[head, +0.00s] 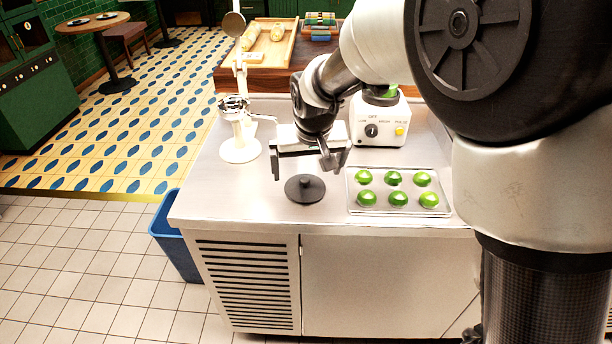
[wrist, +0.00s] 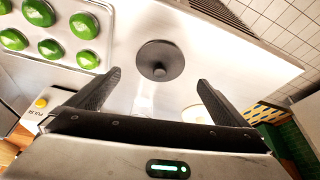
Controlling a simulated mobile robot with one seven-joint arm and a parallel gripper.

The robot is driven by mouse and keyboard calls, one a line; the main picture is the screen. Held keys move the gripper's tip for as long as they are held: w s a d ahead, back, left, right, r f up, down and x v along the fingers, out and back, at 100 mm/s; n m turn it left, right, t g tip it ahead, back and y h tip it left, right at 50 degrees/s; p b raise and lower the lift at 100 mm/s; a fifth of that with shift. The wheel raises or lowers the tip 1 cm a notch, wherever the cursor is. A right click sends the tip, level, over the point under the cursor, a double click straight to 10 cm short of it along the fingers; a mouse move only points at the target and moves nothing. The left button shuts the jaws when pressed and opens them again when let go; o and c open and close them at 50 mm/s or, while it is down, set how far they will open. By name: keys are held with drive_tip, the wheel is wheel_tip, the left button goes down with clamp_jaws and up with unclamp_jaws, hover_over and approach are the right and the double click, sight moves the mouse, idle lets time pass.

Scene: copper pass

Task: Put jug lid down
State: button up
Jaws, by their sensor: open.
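The jug lid (head: 305,189) is a dark round disc with a small knob on top. It lies flat, knob up, on the steel counter (head: 240,190) near its front edge. It also shows in the wrist view (wrist: 160,61), beyond my fingertips. My gripper (head: 308,168) is open and empty, with its fingers apart, just behind and above the lid. In the wrist view my gripper's two fingers (wrist: 157,78) stand wide apart, with nothing between them. The lid is clear of both fingers.
A tray of green limes (head: 352,209) sits right of the lid. A white blender base (head: 379,132) stands behind it. A white hand press (head: 239,149) stands at the left. A blue bin (head: 172,238) is on the floor. Bare counter lies left of the lid.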

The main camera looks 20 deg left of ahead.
drive_tip(key=s+d+r+m, duration=0.1)
drive_tip(key=s+d+r, duration=0.3)
drive_tip(key=d+r, duration=0.4)
drive_tip(key=s+d+r+m, duration=0.2)
drive_tip(key=s+d+r, duration=0.25)
drive_tip(key=d, duration=0.65)
drive_tip(key=s+d+m+t+h, duration=0.1)
drive_tip(key=s+d+m+h, duration=0.1)
drive_tip(key=s+d, duration=0.9)
drive_tip(key=shift+s+d+r, duration=0.2)
drive_tip(key=shift+s+r, duration=0.1)
drive_tip(key=shift+s, duration=0.8)
